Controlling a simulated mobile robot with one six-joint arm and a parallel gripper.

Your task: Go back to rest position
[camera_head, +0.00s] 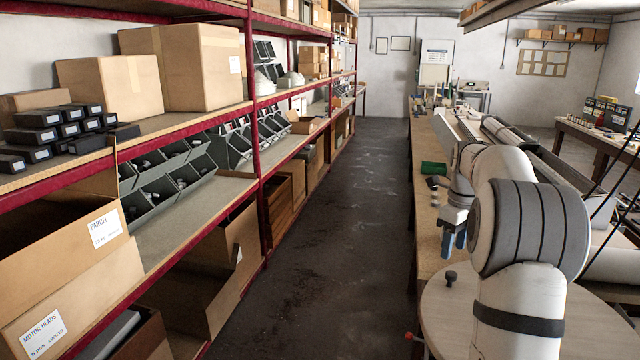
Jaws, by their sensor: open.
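My gripper (453,243) is in the camera view at the right of centre, at the end of my white and grey arm. It has blue fingers that point down, over the near left part of the long workbench. The fingers stand a little apart and I see nothing held between them. My own arm hides part of the bench behind and to the right of the gripper.
Red-framed shelves (262,100) with cardboard boxes (203,66) and grey bins line the left. A dark aisle floor (345,210) is clear. The wooden workbench (425,150) on the right carries a green item (433,168) and long profiles (505,135).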

